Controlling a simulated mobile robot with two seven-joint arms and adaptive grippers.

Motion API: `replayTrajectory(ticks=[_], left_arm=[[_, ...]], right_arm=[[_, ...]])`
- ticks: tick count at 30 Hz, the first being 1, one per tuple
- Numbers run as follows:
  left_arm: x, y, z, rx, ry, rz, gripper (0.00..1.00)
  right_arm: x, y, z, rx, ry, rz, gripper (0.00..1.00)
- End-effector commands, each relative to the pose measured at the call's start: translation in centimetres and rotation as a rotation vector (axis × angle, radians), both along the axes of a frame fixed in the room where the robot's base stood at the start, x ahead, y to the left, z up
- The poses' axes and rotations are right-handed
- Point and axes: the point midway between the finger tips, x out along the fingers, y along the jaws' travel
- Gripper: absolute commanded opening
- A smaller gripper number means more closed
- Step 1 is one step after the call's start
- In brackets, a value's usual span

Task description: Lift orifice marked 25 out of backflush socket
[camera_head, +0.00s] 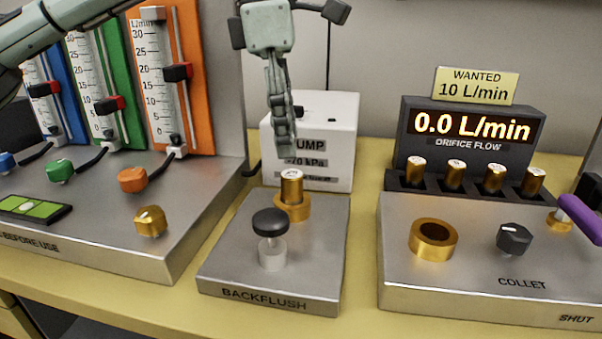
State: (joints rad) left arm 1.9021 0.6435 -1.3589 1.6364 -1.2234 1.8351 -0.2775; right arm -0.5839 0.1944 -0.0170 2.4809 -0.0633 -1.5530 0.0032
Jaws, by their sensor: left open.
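A brass orifice (292,188) with a pale top stands upright in the brass backflush socket (294,207), at the back of the grey block labelled BACKFLUSH (225,262). The marking on its top is too small to read. My left gripper (284,148) points down just above the orifice, its fingertips close to the top. Seen edge-on, its fingers overlap, and I cannot tell if they touch the orifice. It holds nothing that I can see. My right gripper is not in view.
A black-topped plunger (270,223) stands in front of the socket. A white pump box (340,140) is close behind. Several brass orifices sit in a rack (470,186) at right, above the collet (433,240). Flowmeters (180,80) stand at left.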

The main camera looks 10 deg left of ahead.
Motion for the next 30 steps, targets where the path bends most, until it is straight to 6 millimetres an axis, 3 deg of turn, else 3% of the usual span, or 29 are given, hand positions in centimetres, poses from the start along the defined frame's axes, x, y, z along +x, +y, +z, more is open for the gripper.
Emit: replayTrajectory(ticks=[18,26,30], left_arm=[[-0.3,-0.7,-7.4,0.001,0.001,0.001,0.51],[-0.3,-0.8,-7.7,0.0,0.001,0.002,0.51],[-0.3,-0.8,-7.7,0.0,0.001,0.002,0.36]], right_arm=[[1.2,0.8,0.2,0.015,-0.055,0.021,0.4],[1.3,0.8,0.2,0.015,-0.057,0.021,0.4],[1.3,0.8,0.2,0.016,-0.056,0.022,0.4]])
